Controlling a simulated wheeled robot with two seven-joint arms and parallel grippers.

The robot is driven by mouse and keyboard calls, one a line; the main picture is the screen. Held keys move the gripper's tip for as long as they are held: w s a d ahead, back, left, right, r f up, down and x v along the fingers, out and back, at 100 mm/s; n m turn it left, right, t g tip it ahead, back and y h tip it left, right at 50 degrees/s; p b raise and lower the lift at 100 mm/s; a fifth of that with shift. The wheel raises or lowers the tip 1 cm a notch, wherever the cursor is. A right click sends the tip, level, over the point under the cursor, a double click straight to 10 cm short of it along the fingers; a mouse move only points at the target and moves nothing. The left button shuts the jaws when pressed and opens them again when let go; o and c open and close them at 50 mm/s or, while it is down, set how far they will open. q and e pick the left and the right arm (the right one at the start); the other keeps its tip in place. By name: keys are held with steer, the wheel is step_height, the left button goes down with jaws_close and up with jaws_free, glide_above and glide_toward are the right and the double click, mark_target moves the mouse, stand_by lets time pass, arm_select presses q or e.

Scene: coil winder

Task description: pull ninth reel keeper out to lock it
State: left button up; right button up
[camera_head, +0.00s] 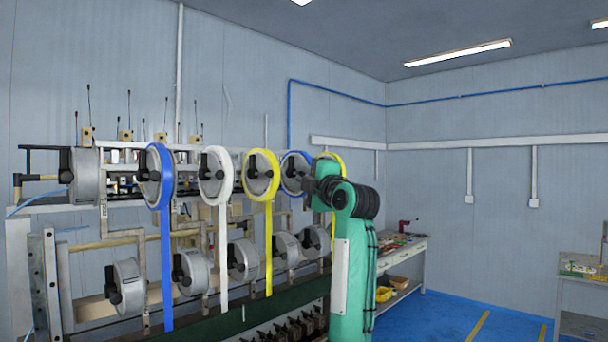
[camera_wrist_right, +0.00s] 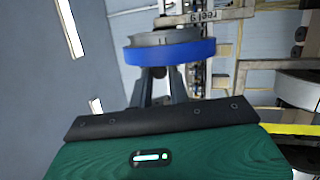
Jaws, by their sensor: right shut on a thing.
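The ninth reel is a grey hub with a blue band (camera_wrist_right: 172,52) in the right wrist view, below a label that appears to read "reel 9". In the head view it is the blue-rimmed reel (camera_head: 296,155) in the upper row, partly covered by my arm. My right gripper (camera_wrist_right: 158,80) is at the front face of this reel, shut on its keeper (camera_wrist_right: 159,72). Only a small dark part of the keeper shows between the fingers. In the head view, my right gripper (camera_head: 310,185) is mostly hidden by its own wrist. My left gripper is not in view.
To the left in the upper row are a yellow reel (camera_head: 262,154), a white reel (camera_head: 229,178) and a blue reel (camera_head: 167,162) with hanging bands. Several bare reels form the lower row. A workbench (camera_head: 414,245) stands behind my arm; the blue floor (camera_head: 440,315) at right is free.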

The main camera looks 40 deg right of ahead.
steer(key=shift+s, duration=0.15)
steer(key=shift+s+d+b, duration=0.1)
steer(key=shift+s+b, duration=0.2)
steer(key=shift+s, duration=0.65)
steer(key=shift+o, duration=2.7)
steer(key=shift+s, duration=0.15)
